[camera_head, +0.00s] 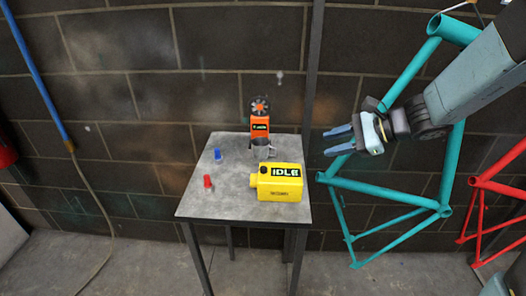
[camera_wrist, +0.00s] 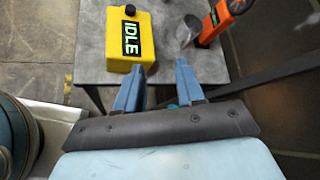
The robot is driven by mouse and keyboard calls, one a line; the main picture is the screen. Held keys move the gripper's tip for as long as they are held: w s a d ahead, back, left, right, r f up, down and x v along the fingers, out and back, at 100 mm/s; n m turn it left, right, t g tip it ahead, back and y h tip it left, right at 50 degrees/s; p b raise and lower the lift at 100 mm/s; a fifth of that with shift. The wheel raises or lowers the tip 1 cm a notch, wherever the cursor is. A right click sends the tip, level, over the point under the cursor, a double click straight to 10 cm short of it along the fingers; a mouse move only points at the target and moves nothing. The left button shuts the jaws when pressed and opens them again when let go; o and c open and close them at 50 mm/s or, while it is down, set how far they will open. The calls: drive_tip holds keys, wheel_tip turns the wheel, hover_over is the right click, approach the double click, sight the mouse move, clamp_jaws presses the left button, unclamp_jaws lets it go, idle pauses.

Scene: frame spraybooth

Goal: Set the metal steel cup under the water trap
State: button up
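A grey metal cup (camera_head: 257,151) stands on the table, close to an orange upright device (camera_head: 260,122) with a small display and a round dark top. The cup also shows beside the orange device in the wrist view (camera_wrist: 187,32). I cannot tell for certain which thing is the water trap; the orange device is the one nearest the cup. My gripper (camera_head: 329,141) is to the right of the table, in the air, with its blue fingers pointing left. Its fingers are apart and empty, as the wrist view (camera_wrist: 160,70) also shows.
A yellow box (camera_head: 280,184) reading IDLE stands at the table's right front. Small blue (camera_head: 218,155) and red (camera_head: 207,182) pieces stand at the left of the grey table (camera_head: 228,207). A teal bicycle frame (camera_head: 390,196) hangs behind my arm. The table's front left is clear.

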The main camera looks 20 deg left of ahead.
drive_tip(key=w+a+f+m+t+y, duration=0.2)
drive_tip(key=w+a+f+m, duration=0.2)
drive_tip(key=w+f+m, duration=0.25)
approach(264, 150)
drive_tip(key=w, duration=0.1)
drive_tip(key=w+d, duration=0.1)
drive_tip(key=shift+w+f, duration=0.2)
drive_tip(key=shift+w, duration=0.1)
drive_tip(key=shift+s+x, duration=0.15)
drive_tip(key=shift+x, duration=1.2)
drive_tip(key=shift+s+x, duration=0.1)
drive_tip(key=shift+x, duration=1.25)
drive_tip(key=shift+c, duration=0.4)
clamp_jaws()
